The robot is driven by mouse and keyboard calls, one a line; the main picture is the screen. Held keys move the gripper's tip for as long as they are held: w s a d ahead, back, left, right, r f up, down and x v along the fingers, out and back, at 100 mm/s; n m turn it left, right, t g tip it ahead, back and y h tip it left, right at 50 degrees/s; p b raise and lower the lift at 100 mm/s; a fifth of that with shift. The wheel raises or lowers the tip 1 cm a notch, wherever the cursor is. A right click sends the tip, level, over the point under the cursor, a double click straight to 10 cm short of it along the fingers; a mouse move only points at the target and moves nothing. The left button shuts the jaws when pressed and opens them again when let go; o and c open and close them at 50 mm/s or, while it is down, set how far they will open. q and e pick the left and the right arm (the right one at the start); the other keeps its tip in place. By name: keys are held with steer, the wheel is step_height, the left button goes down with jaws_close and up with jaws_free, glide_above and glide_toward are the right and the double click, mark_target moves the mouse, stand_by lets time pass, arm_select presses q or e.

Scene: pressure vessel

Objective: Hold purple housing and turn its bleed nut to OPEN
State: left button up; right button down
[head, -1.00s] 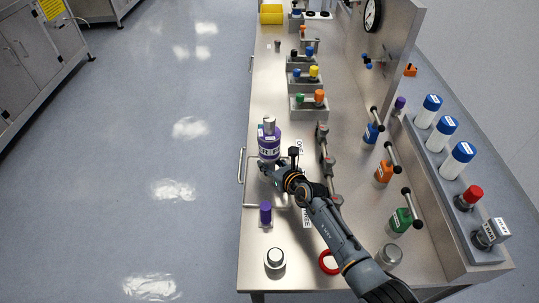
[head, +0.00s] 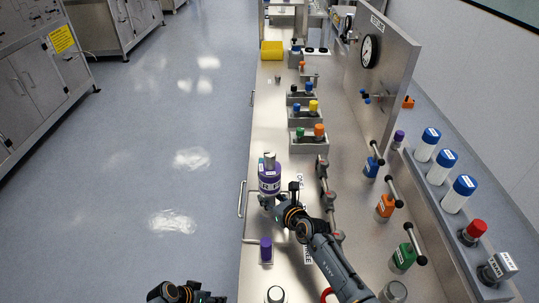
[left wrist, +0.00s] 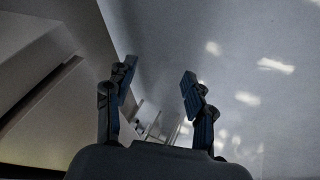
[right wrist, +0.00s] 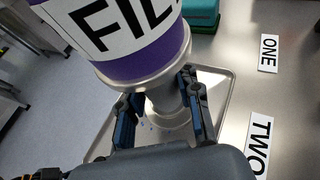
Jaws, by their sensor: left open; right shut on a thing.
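The purple housing (head: 269,183) with a white label stands upright near the left edge of the bench; it fills the top of the right wrist view (right wrist: 150,62). A grey metal piece (head: 269,160) tops it; which part is the bleed nut I cannot tell, and no OPEN mark is readable. My right gripper (right wrist: 160,112) is shut on the housing's metal lower neck (right wrist: 166,100), with a finger on each side. My left gripper (head: 188,295) is low at the picture's bottom, beyond the bench's left side; in the left wrist view (left wrist: 158,90) its fingers are apart and empty.
A shallow metal tray (right wrist: 212,95) lies under the housing. A small purple-capped item (head: 266,250) stands nearer on the bench (head: 285,215). Grey valves (head: 328,196) and coloured bottles (head: 385,207) stand to the right. The floor left of the bench is clear.

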arm_select(q)
steer(key=w+d+r+m+t+h, duration=0.2)
steer(key=w+d+r+h, duration=0.1)
steer(key=w+r, duration=0.85)
steer(key=m+h, duration=0.9)
glide_toward(270, 153)
steer(key=x, duration=1)
steer(key=shift+f, duration=0.25)
steer(key=shift+s, duration=0.1)
jaws_close()
